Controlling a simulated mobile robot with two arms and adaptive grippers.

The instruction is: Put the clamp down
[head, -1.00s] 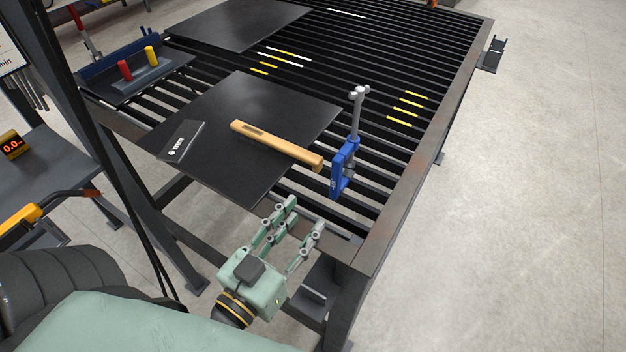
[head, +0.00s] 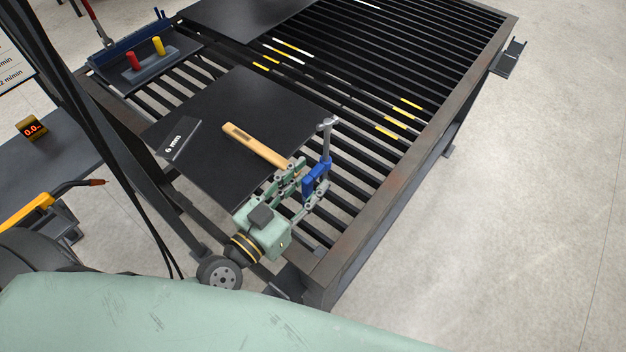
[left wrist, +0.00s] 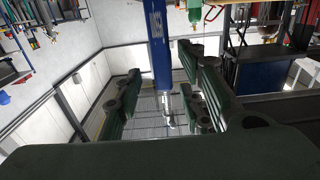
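The clamp (head: 316,178) has a blue body and a grey screw with a T-handle. It stands upright at the right edge of the black plate (head: 222,100), beside the end of a wooden bar. My left gripper (head: 303,188) is at the clamp, with its green fingers open. In the left wrist view the clamp's blue body (left wrist: 160,45) lies between the fingers, with a visible gap on each side. In the head view the fingers partly cover the clamp's lower part. My right gripper is not in view.
The plate lies on a black slatted table (head: 345,255) with a raised frame. The wooden bar (head: 255,146) and a dark "6 mm" tag (head: 180,140) lie on it. A holder with red and yellow pegs (head: 150,62) sits at the back left. Open floor lies to the right.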

